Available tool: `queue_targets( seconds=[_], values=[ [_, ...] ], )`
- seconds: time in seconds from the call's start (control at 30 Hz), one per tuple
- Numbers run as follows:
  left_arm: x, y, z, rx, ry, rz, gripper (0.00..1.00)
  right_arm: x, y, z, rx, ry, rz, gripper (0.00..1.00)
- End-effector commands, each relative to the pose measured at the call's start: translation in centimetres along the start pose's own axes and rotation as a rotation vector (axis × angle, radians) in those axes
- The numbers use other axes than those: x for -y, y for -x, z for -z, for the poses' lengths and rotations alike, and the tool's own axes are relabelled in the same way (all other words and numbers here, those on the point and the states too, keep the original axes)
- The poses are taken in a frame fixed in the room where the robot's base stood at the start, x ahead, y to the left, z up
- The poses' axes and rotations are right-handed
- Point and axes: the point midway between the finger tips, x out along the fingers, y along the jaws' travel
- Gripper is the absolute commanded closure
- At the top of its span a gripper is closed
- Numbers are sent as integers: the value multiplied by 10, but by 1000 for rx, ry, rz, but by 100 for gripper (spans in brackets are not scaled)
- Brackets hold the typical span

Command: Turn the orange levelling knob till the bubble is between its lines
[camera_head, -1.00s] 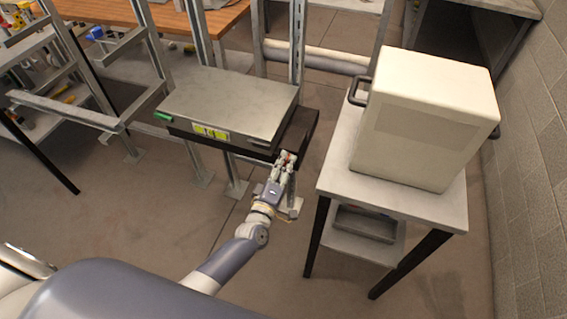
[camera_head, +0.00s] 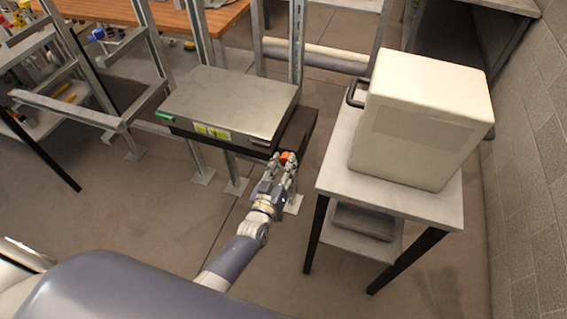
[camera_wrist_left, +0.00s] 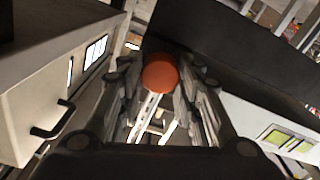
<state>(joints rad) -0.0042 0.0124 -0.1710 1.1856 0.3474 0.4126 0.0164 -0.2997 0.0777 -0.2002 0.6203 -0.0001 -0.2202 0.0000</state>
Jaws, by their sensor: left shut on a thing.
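The round orange levelling knob (camera_head: 288,157) is at the near right corner of the dark shelf under a flat grey metal unit (camera_head: 230,100). It also shows in the left wrist view (camera_wrist_left: 160,73), between the fingers. My left gripper (camera_head: 284,162) is shut on the knob, one finger on each side. A yellow-green level vial (camera_head: 212,132) is on the unit's front edge, and it shows in the left wrist view (camera_wrist_left: 285,138) at the right. The bubble is too small to tell against its lines. My right gripper is not in view.
A large white box (camera_head: 420,120) stands on a grey cart (camera_head: 400,205) right of my left arm. The dark shelf (camera_head: 297,130) hangs on metal uprights (camera_head: 297,45). A wooden bench (camera_head: 180,20) is behind. The floor below the unit is mostly clear.

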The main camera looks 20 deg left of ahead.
Motion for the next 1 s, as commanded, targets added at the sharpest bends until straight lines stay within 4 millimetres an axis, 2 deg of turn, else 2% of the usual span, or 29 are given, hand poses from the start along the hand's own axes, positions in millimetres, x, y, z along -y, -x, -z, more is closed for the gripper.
queue_targets(
  seconds=[0.4,0.97,1.0],
  values=[
    [0,1,-3,6,-190,0,92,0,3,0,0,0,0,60],
    [0,1,-3,7,-215,1,92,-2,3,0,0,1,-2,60],
    [0,1,-3,7,-215,1,59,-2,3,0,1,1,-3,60]
  ],
)
